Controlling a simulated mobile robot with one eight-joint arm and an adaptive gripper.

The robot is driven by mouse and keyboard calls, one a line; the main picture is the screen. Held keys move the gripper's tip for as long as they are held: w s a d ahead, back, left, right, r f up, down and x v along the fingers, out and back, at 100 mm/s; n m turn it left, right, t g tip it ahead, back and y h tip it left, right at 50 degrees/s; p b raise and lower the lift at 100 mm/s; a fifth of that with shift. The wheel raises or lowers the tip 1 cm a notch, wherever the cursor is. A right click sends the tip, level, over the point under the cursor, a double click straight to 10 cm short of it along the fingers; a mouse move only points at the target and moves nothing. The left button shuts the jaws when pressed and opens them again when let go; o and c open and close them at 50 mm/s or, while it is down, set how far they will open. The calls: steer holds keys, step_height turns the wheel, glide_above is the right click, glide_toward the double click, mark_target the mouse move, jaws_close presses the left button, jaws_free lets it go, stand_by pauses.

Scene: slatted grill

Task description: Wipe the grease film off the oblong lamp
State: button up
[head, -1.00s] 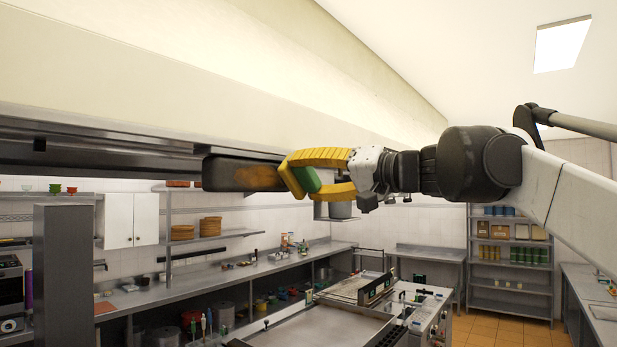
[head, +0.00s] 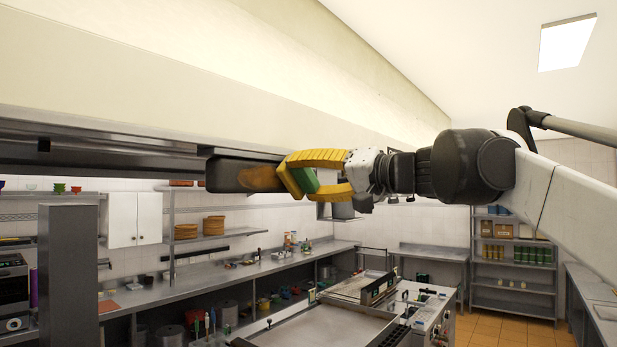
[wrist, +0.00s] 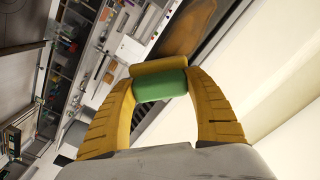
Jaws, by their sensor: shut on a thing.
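The oblong lamp (head: 225,174) is a dark box-shaped fixture under the hood, left of my gripper in the head view. A brownish-orange grease film (head: 260,178) covers part of its face. The film also shows in the wrist view (wrist: 188,30), just beyond the fingertips. My gripper (head: 300,174) has yellow fingers and is shut on a sponge with a green part (wrist: 160,86) and a yellow part (wrist: 158,66). The sponge's yellow side faces the lamp. It is close to the film; I cannot tell whether they touch.
The long metal hood edge (head: 90,150) runs above the lamp. Below are a griddle station (head: 320,328), a steel counter (head: 190,284) and wall shelves (head: 215,236). A tall grey cabinet (head: 68,270) stands at left. The air right of the lamp and under my arm is free.

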mark_target(286, 176)
steer(key=shift+w+a, duration=0.1)
steer(key=shift+a, duration=0.1)
steer(key=shift+s+a, duration=0.55)
steer(key=shift+s, duration=0.25)
steer(key=shift+s+a, duration=0.5)
steer(key=shift+s, duration=0.25)
steer(key=shift+s+a, duration=0.35)
steer(key=shift+a, duration=0.1)
steer(key=shift+s+a, duration=0.95)
steer(key=shift+s, duration=0.25)
steer(key=shift+s+a, duration=0.9)
steer(key=shift+s, duration=0.35)
steer(key=shift+s+a, duration=0.95)
steer(key=shift+s, duration=0.25)
steer(key=shift+w+d+p, duration=0.6)
steer(key=shift+w+d, duration=0.85)
steer(key=shift+w, duration=0.45)
steer(key=shift+w+d+p, duration=0.6)
steer(key=shift+w+d, duration=0.9)
steer(key=shift+w, duration=0.4)
steer(key=shift+w+d+p, duration=0.6)
steer(key=shift+w+d, duration=0.85)
steer(key=shift+w, duration=0.45)
steer(key=shift+s, duration=0.1)
steer(key=shift+a, duration=0.1)
steer(key=shift+s, duration=0.15)
